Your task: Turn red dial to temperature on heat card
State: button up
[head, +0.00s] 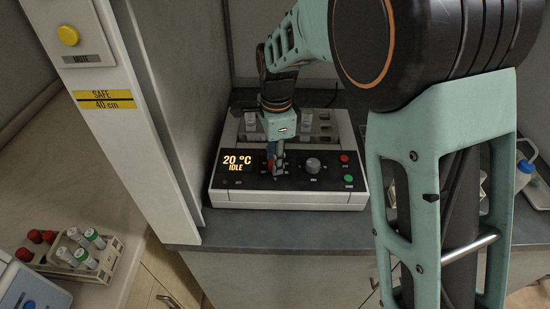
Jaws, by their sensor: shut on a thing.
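A white instrument with a black front panel (325,180) stands on the grey bench, and its orange display (237,164) reads "20 °C IDLE". My gripper (276,174) points down at the panel, just right of the display, with its fingers shut at the red dial (270,165). Only a little red shows there; the fingers hide most of the dial and its pointer. I cannot make out a heat card in this view.
A grey knob (313,165), a red button (344,158) and a green button (348,178) are to the right on the panel. A white partition (150,120) rises at left. A rack (112,258) of capped tubes is at lower left.

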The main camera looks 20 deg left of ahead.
jog(key=o, duration=1.2)
jog(key=shift+c, duration=0.2)
jog(key=shift+r, duration=0.15)
notch_tip(320, 180, up, 12)
jog(key=shift+s+d, duration=0.2)
jog(key=shift+s, duration=0.1)
